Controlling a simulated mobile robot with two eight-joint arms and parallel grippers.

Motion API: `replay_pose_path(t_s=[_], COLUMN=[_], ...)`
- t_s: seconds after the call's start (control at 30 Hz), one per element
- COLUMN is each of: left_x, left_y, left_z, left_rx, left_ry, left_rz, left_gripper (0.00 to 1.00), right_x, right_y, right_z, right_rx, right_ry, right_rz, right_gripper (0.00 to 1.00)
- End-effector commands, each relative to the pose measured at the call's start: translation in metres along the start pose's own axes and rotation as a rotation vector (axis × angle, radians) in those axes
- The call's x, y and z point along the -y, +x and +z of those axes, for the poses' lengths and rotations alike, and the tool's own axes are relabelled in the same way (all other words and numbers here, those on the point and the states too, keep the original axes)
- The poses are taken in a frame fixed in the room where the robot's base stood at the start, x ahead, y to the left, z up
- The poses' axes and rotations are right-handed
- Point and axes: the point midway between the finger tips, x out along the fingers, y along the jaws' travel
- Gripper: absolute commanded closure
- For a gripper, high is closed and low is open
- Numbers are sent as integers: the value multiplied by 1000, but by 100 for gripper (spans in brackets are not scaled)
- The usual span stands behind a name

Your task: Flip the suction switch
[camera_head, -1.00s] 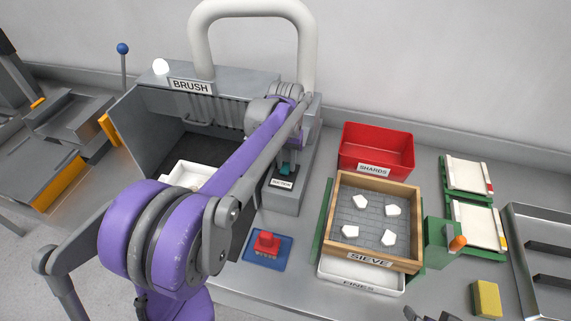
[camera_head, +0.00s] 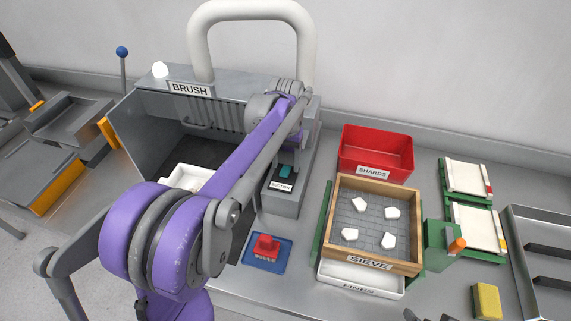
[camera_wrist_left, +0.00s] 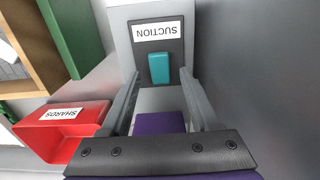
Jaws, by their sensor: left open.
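The suction switch is a teal rocker (camera_head: 286,171) on the front of a grey housing, above a SUCTION label (camera_head: 281,186). In the left wrist view the teal switch (camera_wrist_left: 159,68) appears upright on a dark plate, under the upside-down label (camera_wrist_left: 154,31). My left gripper (camera_wrist_left: 160,82) is open and empty, its fingers on either side of the switch in that view. I cannot tell whether they touch it. In the head view my left arm reaches over the housing and partly covers the gripper. A dark part at the bottom edge (camera_head: 432,317) may be my right gripper.
The BRUSH booth (camera_head: 191,88) with a white tray (camera_head: 187,178) is left of the housing. A red brush on a blue mat (camera_head: 262,262) lies in front. The wooden sieve (camera_head: 368,263) and red SHARDS bin (camera_head: 372,150) stand to the right.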

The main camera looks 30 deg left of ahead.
Motion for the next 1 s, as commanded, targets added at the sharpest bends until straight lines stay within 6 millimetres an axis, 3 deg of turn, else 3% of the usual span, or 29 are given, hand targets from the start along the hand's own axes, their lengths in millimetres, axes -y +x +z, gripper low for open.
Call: replay_pose_path(t_s=[0.3, 0.5, 1.0], left_x=[0, 0, 0], left_y=[-65, -90, -95], left_z=[0, 0, 0], left_rx=[0, 0, 0], left_ry=[-1, -1, 0], left_rz=[0, 0, 0], left_gripper=[38, 38, 38], right_x=[0, 0, 0], right_y=[-4, -6, -6], right_z=[-5, -7, -7], right_rx=[-5, -6, -6], right_ry=[0, 0, 0], right_rz=[0, 0, 0], right_gripper=[0, 0, 0])
